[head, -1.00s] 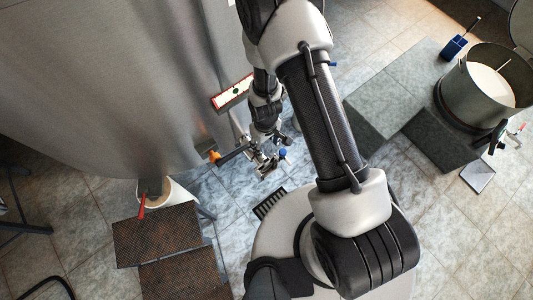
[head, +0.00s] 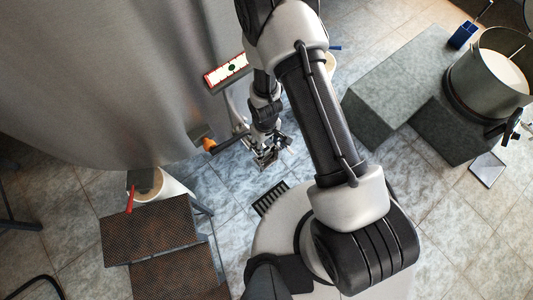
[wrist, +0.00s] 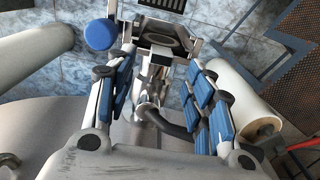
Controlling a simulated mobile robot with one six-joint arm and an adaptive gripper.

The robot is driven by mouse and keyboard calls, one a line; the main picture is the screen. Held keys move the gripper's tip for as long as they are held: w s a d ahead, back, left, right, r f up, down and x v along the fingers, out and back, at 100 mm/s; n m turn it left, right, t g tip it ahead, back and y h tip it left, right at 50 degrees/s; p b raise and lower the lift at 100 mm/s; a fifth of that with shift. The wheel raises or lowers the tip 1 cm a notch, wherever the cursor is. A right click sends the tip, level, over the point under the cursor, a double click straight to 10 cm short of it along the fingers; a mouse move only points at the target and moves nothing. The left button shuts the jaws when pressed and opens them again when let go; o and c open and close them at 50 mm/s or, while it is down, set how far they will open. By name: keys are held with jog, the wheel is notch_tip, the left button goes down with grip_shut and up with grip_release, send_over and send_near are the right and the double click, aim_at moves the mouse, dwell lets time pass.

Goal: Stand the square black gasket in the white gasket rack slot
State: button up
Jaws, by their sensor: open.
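My gripper (head: 266,157) is low in front of the steel tank, beside its outlet. In the wrist view its two blue-padded fingers (wrist: 166,98) stand apart, with no gasket visible between them. A bent metal pipe fitting (wrist: 150,112) shows between and behind the fingers. I cannot make out the square black gasket or the white gasket rack for certain in either view. A flat pale square with a dark border (head: 488,168) lies on the floor at the right; I cannot tell what it is.
The big steel tank (head: 100,70) fills the upper left, with an orange-tipped handle (head: 209,144) near my gripper. Brown perforated steps (head: 150,230) stand lower left beside a white cylinder (head: 172,187). Grey blocks (head: 390,85) and a steel pot (head: 485,75) are at right.

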aim_at(266, 149)
jog(key=shift+s+d+f+b, duration=0.1)
jog(key=shift+f+b, duration=1.2)
jog(key=shift+b, duration=0.25)
jog(key=shift+s+d+f+b, duration=0.1)
jog(key=shift+f+b, duration=1.2)
jog(key=shift+b, duration=0.2)
jog(key=shift+r, duration=0.1)
jog(key=shift+c, duration=0.3)
jog(key=c, duration=1)
